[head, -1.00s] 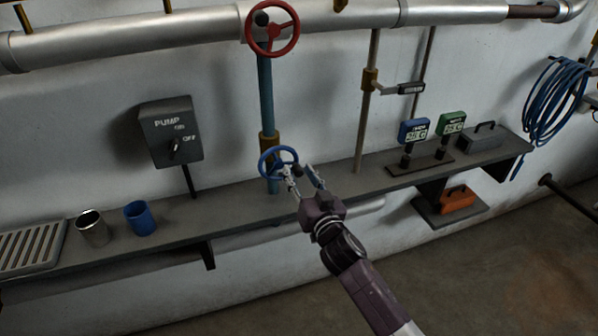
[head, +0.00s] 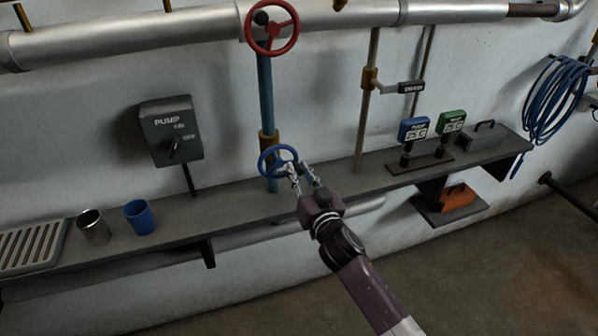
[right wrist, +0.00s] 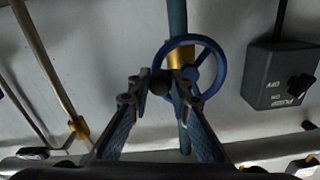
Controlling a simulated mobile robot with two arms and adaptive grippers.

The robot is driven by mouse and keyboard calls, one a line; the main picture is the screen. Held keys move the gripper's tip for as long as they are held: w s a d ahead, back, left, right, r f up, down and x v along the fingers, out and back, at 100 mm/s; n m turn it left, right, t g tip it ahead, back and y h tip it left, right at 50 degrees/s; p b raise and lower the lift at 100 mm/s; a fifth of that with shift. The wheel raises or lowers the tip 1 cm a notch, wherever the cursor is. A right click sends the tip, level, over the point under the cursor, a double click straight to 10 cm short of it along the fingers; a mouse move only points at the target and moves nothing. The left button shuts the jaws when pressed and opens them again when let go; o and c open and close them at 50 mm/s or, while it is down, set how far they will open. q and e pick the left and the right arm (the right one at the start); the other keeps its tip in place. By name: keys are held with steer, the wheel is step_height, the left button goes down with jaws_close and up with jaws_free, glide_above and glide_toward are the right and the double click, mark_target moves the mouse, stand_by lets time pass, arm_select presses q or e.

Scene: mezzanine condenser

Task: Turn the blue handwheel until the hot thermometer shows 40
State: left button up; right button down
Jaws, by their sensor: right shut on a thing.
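The blue handwheel (head: 278,161) sits on a blue vertical pipe just above the shelf. My right gripper (head: 303,176) is at the wheel's right side, shut on it. In the right wrist view the handwheel (right wrist: 196,68) shows a dark knob (right wrist: 160,82) on its rim, with my gripper's fingertips (right wrist: 161,94) on both sides of it. Two digital thermometers stand on the shelf at the right, one blue (head: 414,130) and one green (head: 451,123). Both readings look like 25 C; their small labels are too blurred to tell which is hot. My left gripper is not in view.
A red handwheel (head: 272,28) is higher on the same pipe. A grey pump switch box (head: 171,131) hangs left of it. A steel cup (head: 93,226) and a blue cup (head: 139,217) stand on the shelf (head: 235,203). A grey toolbox (head: 483,135) is at right.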

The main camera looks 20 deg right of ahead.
mark_target(281, 151)
steer(key=shift+r, duration=0.1)
steer(key=n, duration=0.1)
steer(key=r+n+p, duration=0.1)
steer(key=n, duration=0.1)
steer(key=r+n+p, duration=0.1)
steer(key=n, duration=0.1)
steer(key=n+p, duration=0.1)
steer(key=n, duration=0.1)
steer(key=r+n+p, duration=0.1)
steer(key=n, duration=0.1)
steer(key=shift+a+r, duration=0.2)
steer(key=shift+a, duration=0.2)
steer(key=n, duration=0.2)
steer(key=a+r+n+p, duration=0.1)
steer(key=n, duration=0.1)
steer(key=shift+a+n, duration=0.1)
steer(key=shift+n, duration=0.3)
steer(key=shift+a+r+n+p, duration=0.1)
steer(key=shift+a+n+p, duration=0.2)
steer(key=shift+n, duration=0.65)
steer(key=shift+a+r+n+p, duration=0.1)
steer(key=shift+a+n, duration=0.25)
steer(key=shift+n, duration=0.6)
steer(key=shift+a, duration=0.1)
steer(key=c, duration=1.8)
jaws_free()
steer(key=shift+o, duration=0.2)
